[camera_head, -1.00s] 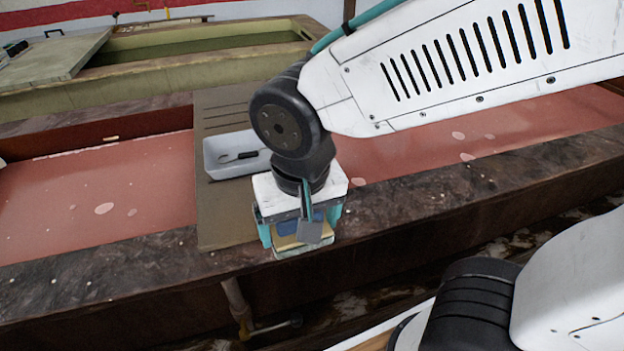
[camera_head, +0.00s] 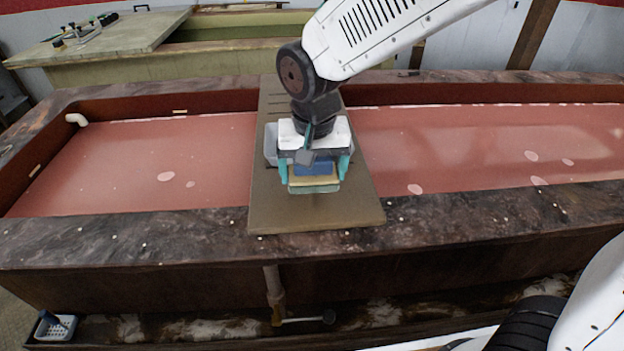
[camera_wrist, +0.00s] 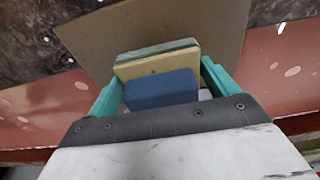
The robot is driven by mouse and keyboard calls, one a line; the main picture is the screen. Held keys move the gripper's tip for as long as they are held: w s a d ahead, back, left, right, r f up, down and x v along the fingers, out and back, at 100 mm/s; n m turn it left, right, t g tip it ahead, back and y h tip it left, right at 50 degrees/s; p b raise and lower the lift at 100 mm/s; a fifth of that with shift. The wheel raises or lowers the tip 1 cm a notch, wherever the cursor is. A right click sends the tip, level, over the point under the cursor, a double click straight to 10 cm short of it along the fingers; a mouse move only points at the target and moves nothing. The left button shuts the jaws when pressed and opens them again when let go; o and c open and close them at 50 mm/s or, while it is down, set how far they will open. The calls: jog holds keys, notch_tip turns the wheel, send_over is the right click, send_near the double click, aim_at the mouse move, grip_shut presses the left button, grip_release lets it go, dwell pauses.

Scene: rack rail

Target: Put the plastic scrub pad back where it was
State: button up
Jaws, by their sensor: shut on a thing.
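My gripper (camera_head: 313,180) is shut on the plastic scrub pad (camera_head: 315,180), a layered block with a blue part, a yellow layer and a pale green layer. In the wrist view the pad (camera_wrist: 155,66) sits between the two teal fingers of my gripper (camera_wrist: 161,78), its green side facing away. In the head view the pad is over the brown board (camera_head: 320,213) that lies across the red basin. I cannot tell how high it is above the board. A pale grey tray (camera_head: 271,146) on the board is mostly hidden behind my gripper.
The basin's dark stone rim (camera_head: 160,240) runs along the front. The front part of the board is bare. A small white basket (camera_head: 52,330) with a blue thing in it stands at the lower left. A pipe with a valve (camera_head: 274,290) hangs below the basin.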

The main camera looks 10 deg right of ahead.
aim_at(311, 182)
jog(key=shift+w+a, duration=0.15)
jog(key=shift+w, duration=0.25)
jog(key=shift+f, duration=1.8)
jog(key=shift+f, duration=0.1)
jog(key=o, duration=0.9)
jog(key=shift+c, duration=0.2)
jog(key=r, duration=0.4)
jog(key=s+r, duration=0.1)
jog(key=r, duration=0.7)
jog(key=shift+s+r, duration=0.1)
jog(key=shift+s, duration=0.15)
jog(key=s+d, duration=1.8)
jog(key=d, duration=0.3)
jog(key=shift+r, duration=0.2)
